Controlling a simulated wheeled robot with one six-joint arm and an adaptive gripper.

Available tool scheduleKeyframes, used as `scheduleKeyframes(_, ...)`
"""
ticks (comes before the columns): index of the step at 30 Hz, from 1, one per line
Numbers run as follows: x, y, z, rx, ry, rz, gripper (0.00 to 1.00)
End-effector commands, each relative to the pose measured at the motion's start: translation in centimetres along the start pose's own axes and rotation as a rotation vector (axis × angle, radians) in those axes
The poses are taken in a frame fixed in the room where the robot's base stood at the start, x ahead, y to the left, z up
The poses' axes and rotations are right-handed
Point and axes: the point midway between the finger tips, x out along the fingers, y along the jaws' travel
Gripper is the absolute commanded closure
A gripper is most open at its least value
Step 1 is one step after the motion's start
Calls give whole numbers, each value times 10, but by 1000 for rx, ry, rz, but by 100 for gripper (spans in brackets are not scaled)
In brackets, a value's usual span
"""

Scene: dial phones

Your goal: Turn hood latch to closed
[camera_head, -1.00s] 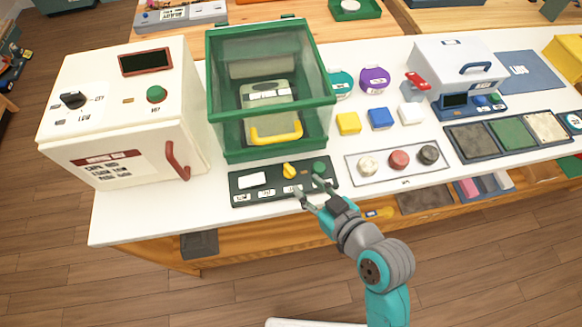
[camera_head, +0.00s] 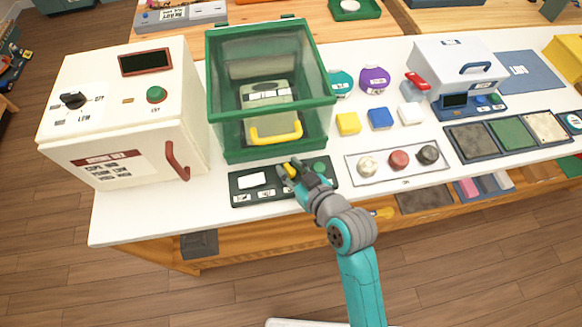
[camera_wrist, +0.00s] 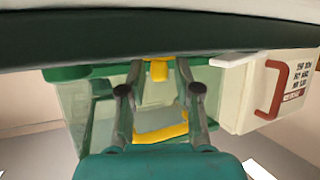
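The green hood (camera_head: 222,141) with clear panels stands on the white counter and has a yellow handle (camera_head: 276,133) at its front. In front of it lies a dark control panel (camera_head: 238,198) with a small yellow latch knob (camera_head: 290,171) and a green button (camera_head: 320,168). My gripper (camera_head: 289,169) is at the knob. In the wrist view the knob (camera_wrist: 159,70) sits between the two fingertips, with a gap on each side, so my gripper (camera_wrist: 160,66) looks open around it. The fingers partly hide the knob in the head view, and its exact angle is unclear.
A white oven-like box (camera_head: 120,117) with a red handle stands left of the hood. A tray with three round knobs (camera_head: 399,159) lies to the right, behind which are yellow, blue and white blocks (camera_head: 380,118). The counter's front edge runs close below the control panel.

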Motion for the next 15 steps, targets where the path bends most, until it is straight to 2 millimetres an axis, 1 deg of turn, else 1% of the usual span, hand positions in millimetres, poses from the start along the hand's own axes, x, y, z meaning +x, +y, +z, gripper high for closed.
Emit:
scheduleKeyframes(1, 0, 0, 0, 0, 0, 0, 87)
scheduleKeyframes(3, 0, 0, 0, 0, 0, 0, 100)
scheduleKeyframes(10, 0, 0, 0, 2, -1, 6, 100)
scheduleKeyframes(15, 1, -2, 1, 21, -6, 54, 100)
